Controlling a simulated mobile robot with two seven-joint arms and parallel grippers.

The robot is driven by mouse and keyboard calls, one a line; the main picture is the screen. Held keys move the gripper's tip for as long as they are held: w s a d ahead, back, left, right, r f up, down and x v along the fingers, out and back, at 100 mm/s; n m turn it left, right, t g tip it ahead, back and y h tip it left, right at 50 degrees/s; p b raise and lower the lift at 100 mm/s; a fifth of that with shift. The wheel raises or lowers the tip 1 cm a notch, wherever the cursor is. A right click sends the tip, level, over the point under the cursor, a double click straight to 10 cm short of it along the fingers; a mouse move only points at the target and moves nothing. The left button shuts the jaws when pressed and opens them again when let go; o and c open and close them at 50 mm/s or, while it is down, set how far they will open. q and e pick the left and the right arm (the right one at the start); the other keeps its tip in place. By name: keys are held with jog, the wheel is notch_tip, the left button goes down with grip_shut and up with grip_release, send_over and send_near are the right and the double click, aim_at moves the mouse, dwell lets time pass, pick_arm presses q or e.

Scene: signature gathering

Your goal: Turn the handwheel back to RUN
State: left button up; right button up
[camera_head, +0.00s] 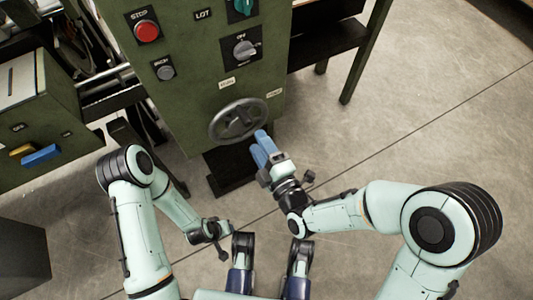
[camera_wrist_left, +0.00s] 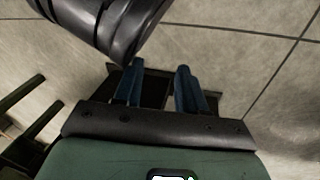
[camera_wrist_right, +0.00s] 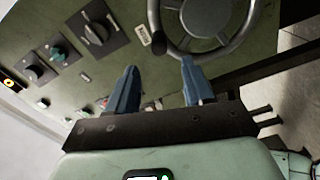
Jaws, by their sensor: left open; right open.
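The grey spoked handwheel (camera_head: 248,107) is on the lower front of the green machine cabinet. It also shows at the top of the right wrist view (camera_wrist_right: 205,16), partly cut off. My right gripper (camera_head: 263,143) is open beside the wheel's lower right rim. In the right wrist view its blue fingers (camera_wrist_right: 158,85) are apart; one fingertip overlaps the rim, and contact cannot be told. Pale labels (camera_head: 227,83) and (camera_head: 274,93) sit above the wheel, too small to read. My left gripper (camera_wrist_left: 158,82) is open and empty over the floor.
The cabinet (camera_head: 185,100) carries a red stop button (camera_head: 146,31), a grey selector (camera_head: 244,49) and a teal knob (camera_head: 243,6). A green box with a blue switch (camera_head: 41,155) stands at left. A dark table leg (camera_head: 366,50) is at upper right. Floor right is clear.

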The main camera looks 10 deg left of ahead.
pick_arm(q)
jog(key=shift+h, duration=0.3)
jog(key=r+p, duration=0.1)
jog(key=d+r+p, duration=0.1)
jog(key=r, duration=0.2)
jog(key=shift+d+p, duration=0.4)
pick_arm(e)
jog(key=v, duration=0.3)
jog(key=shift+s+d, duration=0.1)
jog(key=shift+s, duration=0.15)
